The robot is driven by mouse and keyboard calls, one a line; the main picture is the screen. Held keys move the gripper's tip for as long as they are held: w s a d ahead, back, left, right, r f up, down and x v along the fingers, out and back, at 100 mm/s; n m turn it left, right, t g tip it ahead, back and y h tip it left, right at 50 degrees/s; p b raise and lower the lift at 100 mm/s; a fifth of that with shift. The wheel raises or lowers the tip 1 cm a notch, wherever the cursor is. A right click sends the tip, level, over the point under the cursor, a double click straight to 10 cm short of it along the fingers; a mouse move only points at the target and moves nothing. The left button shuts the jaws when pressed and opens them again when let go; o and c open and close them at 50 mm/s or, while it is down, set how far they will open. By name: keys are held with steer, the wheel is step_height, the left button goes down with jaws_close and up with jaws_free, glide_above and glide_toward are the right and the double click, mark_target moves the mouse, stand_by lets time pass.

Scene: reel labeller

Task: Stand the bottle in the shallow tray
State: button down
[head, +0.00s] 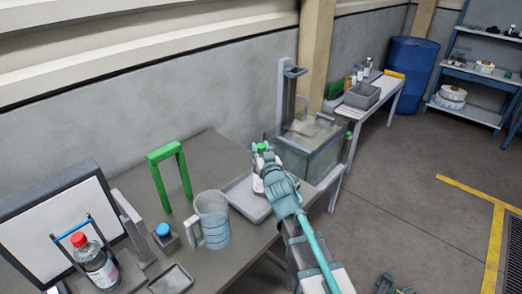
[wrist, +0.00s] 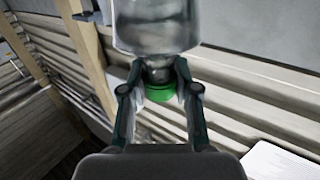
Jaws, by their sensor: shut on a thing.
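My gripper (head: 264,160) is shut on a clear bottle with a green cap (head: 261,148). In the wrist view my gripper's fingers (wrist: 160,78) close around the bottle's neck, with the clear body (wrist: 155,28) on one side and the green cap (wrist: 168,95) on the other. In the head view my gripper hides most of the bottle, and a bit of its pale body (head: 257,186) shows. A grey shallow tray (head: 246,208) lies on the bench just beside and below the bottle. I cannot tell whether the bottle touches it.
A grey jug (head: 211,215) stands left of the tray. A green frame (head: 152,175), a blue-topped block (head: 164,236), a small dish (head: 171,280) and a red-capped bottle (head: 98,264) stand further left. A glass tank (head: 310,150) stands behind my gripper.

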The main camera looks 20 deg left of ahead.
steer(key=shift+f, duration=0.15)
steer(key=c, duration=0.9)
jaws_free()
steer(key=shift+o, duration=0.2)
steer(key=shift+r, duration=0.25)
steer(key=p+v, duration=0.4)
steer(key=v, duration=0.5)
steer(key=shift+s+r, duration=0.15)
steer(key=shift+s, duration=0.3)
steer(key=shift+p, duration=0.75)
steer(key=s+p, duration=0.1)
steer(key=p, duration=0.3)
steer(key=shift+d, duration=0.3)
